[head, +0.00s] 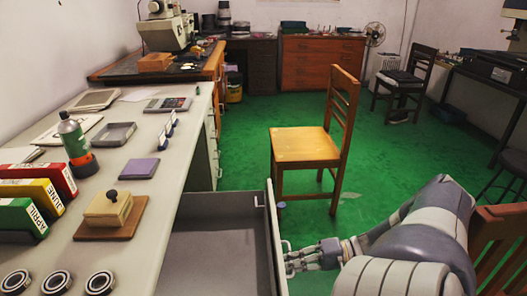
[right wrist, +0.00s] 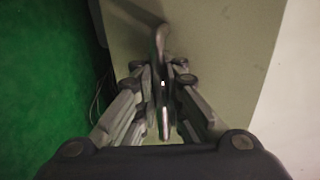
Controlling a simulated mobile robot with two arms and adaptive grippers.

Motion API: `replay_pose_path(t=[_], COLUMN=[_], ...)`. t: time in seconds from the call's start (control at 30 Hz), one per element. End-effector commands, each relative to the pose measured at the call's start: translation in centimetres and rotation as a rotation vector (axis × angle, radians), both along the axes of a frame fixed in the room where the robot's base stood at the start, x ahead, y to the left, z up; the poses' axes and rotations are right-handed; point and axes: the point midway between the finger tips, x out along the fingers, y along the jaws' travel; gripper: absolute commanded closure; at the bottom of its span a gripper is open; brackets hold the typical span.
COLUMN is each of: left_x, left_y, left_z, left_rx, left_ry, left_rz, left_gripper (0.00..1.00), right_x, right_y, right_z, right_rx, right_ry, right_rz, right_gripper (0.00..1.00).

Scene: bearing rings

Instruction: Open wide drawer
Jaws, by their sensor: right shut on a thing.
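The wide drawer (head: 200,262) is pulled out from the right side of the long grey desk, and its empty grey inside shows in the head view. Its front panel (head: 272,240) carries a metal handle (head: 287,245) on the outer face. My right gripper (head: 296,262) is shut on this handle from the right. In the right wrist view the curved handle (right wrist: 161,38) runs between the fingers of the right gripper (right wrist: 161,85), in front of the grey-green drawer face (right wrist: 225,70). My left gripper is not in view.
The desk top (head: 165,195) holds bearing rings (head: 57,282), binders (head: 38,190), a wooden stamp (head: 108,208) and a bottle (head: 74,138). A wooden chair (head: 306,145) stands on the green floor beyond the drawer. Another chair (head: 496,245) is close at the right.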

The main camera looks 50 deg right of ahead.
Motion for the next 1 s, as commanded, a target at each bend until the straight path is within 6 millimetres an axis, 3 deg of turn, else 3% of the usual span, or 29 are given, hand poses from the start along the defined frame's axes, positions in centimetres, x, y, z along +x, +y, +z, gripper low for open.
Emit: replay_pose_path(t=[0.2, 0.63, 0.67, 0.7, 1.0], left_x=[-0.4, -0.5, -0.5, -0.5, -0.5], left_y=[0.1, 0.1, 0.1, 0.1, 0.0], left_z=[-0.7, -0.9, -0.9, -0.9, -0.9], left_rx=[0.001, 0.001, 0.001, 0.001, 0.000], left_ry=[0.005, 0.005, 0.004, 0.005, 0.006], left_rz=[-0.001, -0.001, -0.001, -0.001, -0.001], left_gripper=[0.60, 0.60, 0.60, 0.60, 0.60], right_x=[-1.3, -1.5, -1.5, -1.5, -1.7], right_y=[-1.4, -1.7, -1.7, -1.7, -1.6], right_z=[0.2, 0.2, 0.2, 0.2, 0.1], right_rx=[0.001, 0.002, 0.002, 0.002, 0.002], right_ry=[-0.006, -0.007, -0.007, -0.007, -0.004], right_rz=[-0.001, -0.001, -0.001, -0.001, -0.001], right_gripper=[1.00, 1.00, 0.86, 0.83, 0.83])
